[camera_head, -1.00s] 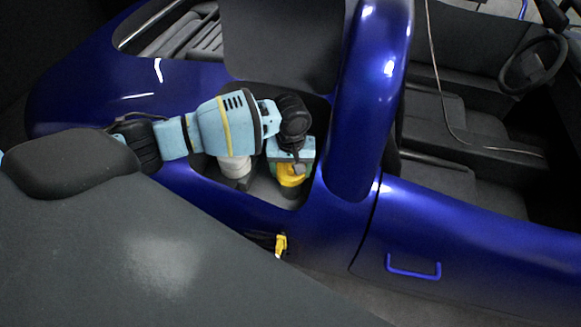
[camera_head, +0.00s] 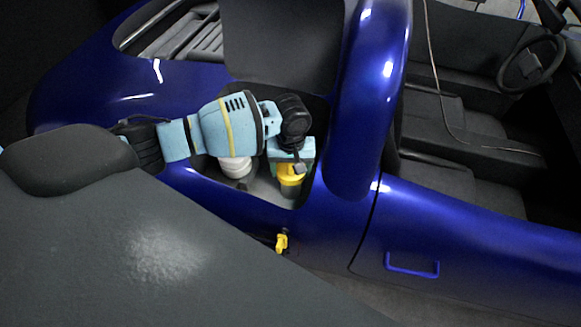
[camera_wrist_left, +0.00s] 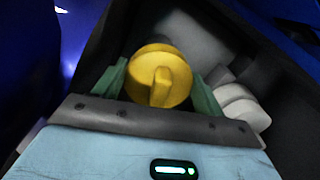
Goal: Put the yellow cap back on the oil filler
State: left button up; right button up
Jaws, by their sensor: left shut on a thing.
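The yellow cap (camera_head: 291,173) is in the open compartment of the blue car, under my left gripper (camera_head: 293,165). In the left wrist view the cap (camera_wrist_left: 160,80) has a raised grip bar and sits between the two green fingers of my left gripper (camera_wrist_left: 163,88), which is shut on it. A dark greenish neck, apparently the oil filler (camera_head: 290,190), shows directly below the cap in the head view. The cap looks about upright over it. I cannot tell whether they touch or are seated. My right gripper is not in view.
A white round container (camera_head: 235,166) stands in the compartment left of the cap. The blue body (camera_head: 365,100) walls the compartment on the right, and a dark raised lid (camera_head: 285,40) stands behind. A small yellow fitting (camera_head: 281,243) is on the car's side below.

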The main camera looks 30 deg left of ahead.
pick_arm(q)
jog(key=shift+f, duration=0.6)
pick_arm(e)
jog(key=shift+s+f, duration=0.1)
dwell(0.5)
pick_arm(q)
jog(key=o, duration=0.7)
jog(key=shift+w+r+p, duration=0.1)
jog(key=shift+r+p, duration=0.7)
jog(key=shift+r, duration=0.55)
jog(key=shift+r+p, duration=0.75)
jog(key=shift+r, duration=0.35)
jog(key=shift+r+p, duration=1.3)
jog(key=shift+r, duration=0.95)
jog(key=shift+r+p, duration=0.4)
jog(key=shift+r, duration=0.45)
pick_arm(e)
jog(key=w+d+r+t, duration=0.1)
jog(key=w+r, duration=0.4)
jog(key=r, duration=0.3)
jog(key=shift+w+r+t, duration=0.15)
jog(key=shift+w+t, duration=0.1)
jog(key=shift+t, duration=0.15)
pick_arm(q)
jog(key=shift+f, duration=0.1)
